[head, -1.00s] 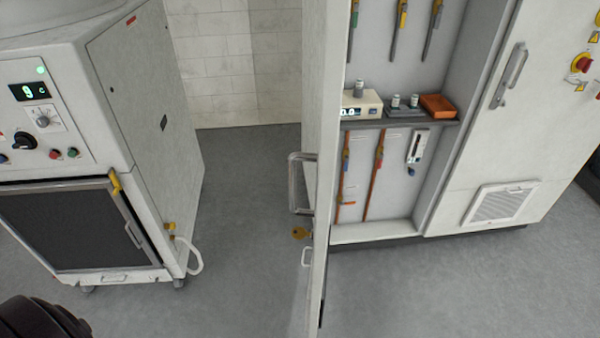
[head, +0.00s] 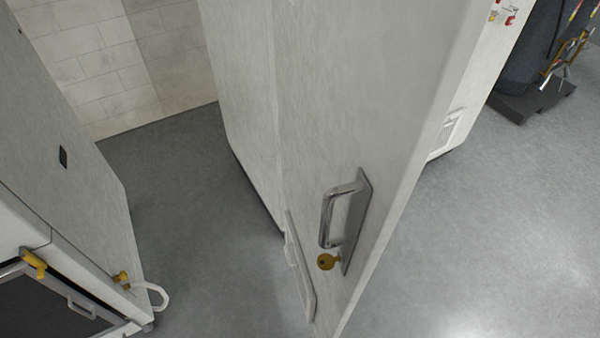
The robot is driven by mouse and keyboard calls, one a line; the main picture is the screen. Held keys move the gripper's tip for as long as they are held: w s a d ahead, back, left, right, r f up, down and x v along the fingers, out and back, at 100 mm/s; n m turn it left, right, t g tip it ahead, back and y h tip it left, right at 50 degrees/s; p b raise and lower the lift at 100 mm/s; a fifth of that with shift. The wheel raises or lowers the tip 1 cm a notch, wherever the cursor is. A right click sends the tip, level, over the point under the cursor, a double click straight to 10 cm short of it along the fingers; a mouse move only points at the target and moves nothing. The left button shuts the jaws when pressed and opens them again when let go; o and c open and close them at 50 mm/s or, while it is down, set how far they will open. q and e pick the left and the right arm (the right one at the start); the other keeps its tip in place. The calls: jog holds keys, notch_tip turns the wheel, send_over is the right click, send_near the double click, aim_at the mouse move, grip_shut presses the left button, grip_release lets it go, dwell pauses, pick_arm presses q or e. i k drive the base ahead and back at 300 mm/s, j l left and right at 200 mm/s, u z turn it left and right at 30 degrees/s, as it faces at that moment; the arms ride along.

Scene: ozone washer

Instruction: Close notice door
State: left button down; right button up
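A large pale cabinet door (head: 340,90) stands open in the middle of the head view, its outer face towards me. A lower framed panel (head: 299,265) sits on the door to the left of the key. The door hides the inside of the cabinet. Neither of my grippers shows in the head view.
A pale machine (head: 60,150) with a dark front panel and yellow fittings stands at the left. Grey floor (head: 180,200) lies clear between it and the door. A dark tank on a base (head: 530,100) stands at the far right. A tiled wall (head: 90,65) is behind.

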aim_at(366, 90)
jog(key=k+j+u, duration=0.1)
jog(key=k+j, duration=0.4)
jog(key=j, duration=0.25)
jog(key=k+j+u, duration=0.15)
jog(key=j, duration=0.25)
jog(key=k, duration=0.05)
